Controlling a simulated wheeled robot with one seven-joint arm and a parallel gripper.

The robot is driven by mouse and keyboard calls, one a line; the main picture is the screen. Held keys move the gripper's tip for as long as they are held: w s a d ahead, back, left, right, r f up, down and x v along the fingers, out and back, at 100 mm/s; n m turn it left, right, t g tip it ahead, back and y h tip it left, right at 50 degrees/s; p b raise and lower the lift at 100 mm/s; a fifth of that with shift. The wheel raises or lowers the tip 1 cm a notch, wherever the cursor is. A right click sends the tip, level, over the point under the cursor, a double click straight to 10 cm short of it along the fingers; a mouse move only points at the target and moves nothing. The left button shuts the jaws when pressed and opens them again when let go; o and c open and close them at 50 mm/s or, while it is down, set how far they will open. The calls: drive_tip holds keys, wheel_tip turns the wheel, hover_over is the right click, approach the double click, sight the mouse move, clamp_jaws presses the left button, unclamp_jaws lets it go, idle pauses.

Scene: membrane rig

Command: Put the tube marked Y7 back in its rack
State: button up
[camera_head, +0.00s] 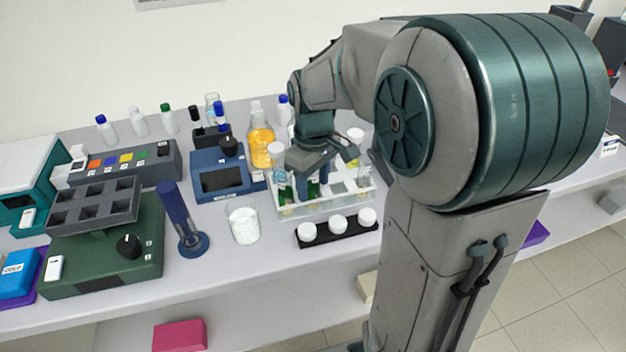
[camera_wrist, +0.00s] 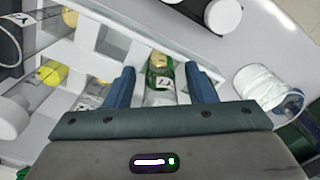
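A white rack (camera_head: 325,208) stands on the bench, and its pale frame fills much of the wrist view (camera_wrist: 118,44). My gripper (camera_head: 313,178) is low over the rack. In the wrist view my gripper (camera_wrist: 162,74) has its two blue fingers spread apart. A green tube with a yellowish top (camera_wrist: 160,64) lies between them, with a gap visible on each side.
A black strip with white caps (camera_head: 337,227) lies in front of the rack. A beaker of white material (camera_head: 243,224) stands to its left. An amber bottle (camera_head: 261,147) and a blue device (camera_head: 220,176) are close behind and left.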

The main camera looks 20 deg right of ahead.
wheel_tip(320, 180, up, 14)
drive_tip(key=shift+p, duration=0.4)
drive_tip(key=shift+f, duration=0.1)
drive_tip(key=s+f+m+t, duration=0.2)
drive_tip(key=s+f+m, duration=0.4)
drive_tip(key=s+f, duration=0.3)
drive_tip(key=s+p, duration=0.1)
drive_tip(key=s, duration=0.3)
drive_tip(key=shift+f+t, duration=0.2)
drive_tip(key=shift+t, duration=0.2)
